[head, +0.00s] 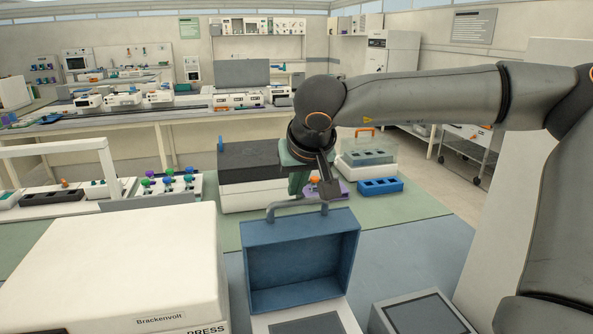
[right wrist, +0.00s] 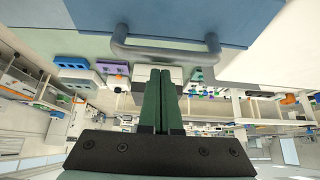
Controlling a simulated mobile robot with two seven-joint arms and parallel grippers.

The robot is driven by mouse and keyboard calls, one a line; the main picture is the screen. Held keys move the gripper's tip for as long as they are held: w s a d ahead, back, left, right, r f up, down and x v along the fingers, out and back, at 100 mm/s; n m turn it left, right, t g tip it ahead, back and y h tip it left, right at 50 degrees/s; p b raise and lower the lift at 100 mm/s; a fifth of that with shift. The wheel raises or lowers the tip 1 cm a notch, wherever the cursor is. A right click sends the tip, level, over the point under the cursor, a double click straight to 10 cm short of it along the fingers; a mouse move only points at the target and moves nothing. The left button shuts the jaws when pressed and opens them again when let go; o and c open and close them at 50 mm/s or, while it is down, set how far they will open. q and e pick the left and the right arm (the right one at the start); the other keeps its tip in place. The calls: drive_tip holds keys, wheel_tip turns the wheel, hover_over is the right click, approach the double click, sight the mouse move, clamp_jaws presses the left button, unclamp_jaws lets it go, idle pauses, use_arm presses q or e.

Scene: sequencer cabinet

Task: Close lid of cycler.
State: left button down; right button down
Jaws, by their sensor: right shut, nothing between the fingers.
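The cycler's blue lid (head: 300,262) stands open, raised above its pale base (head: 345,314), with its hollow inner side facing me in the head view. A grey-blue bar handle (head: 297,205) sits on the lid's upper edge. In the right wrist view the lid (right wrist: 190,18) and handle (right wrist: 165,50) fill the top. My right gripper (head: 297,187) is at the handle, on the far side of the lid. Its green fingers (right wrist: 161,73) are shut together and empty, close to the bar; I cannot tell whether they touch it. My left gripper is out of view.
A large white machine (head: 120,265) stands left of the cycler. A grey-topped device (head: 425,314) stands right of it. Behind are a dark-topped box (head: 252,162), a blue rack (head: 380,185) and a clear-lidded box (head: 368,155). Green mat (head: 410,207) is bare at right.

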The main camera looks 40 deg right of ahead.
drive_tip(key=shift+s+a+r, duration=0.1)
drive_tip(key=shift+s+a, duration=0.15)
drive_tip(key=shift+s, duration=0.2)
drive_tip(key=shift+s+a+r, duration=0.1)
drive_tip(key=shift+s+a, duration=0.1)
drive_tip(key=shift+s, duration=0.25)
drive_tip(key=shift+s+a+f, duration=0.1)
drive_tip(key=shift+s, duration=0.05)
